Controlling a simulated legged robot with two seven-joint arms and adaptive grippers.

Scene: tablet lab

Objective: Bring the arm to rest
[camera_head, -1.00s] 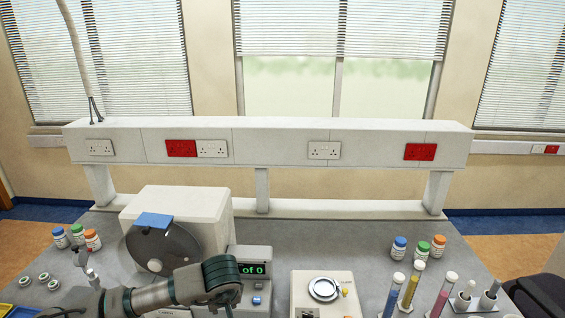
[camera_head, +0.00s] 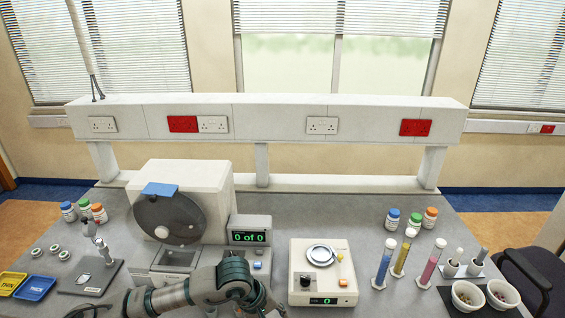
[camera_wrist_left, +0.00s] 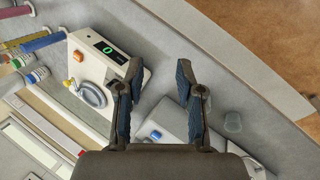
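My left arm (camera_head: 205,288) comes in low from the left in the head view and lies in front of the drum machine and the small display unit. Its gripper end is at the bottom edge there and is partly cut off. In the left wrist view my left gripper (camera_wrist_left: 155,85) shows two dark blue-padded fingers spread apart, with nothing between them but the view of the bench below. My right gripper is in neither view.
The drum machine (camera_head: 205,180), display unit (camera_head: 249,222) and balance (camera_head: 301,261) stand close by. Filled tubes (camera_head: 385,255), bottles (camera_head: 414,219) and two bowls (camera_head: 459,305) are at right. Blue tray (camera_head: 36,288) and yellow tray (camera_head: 10,281) are at left. Bench space near the back right is bare.

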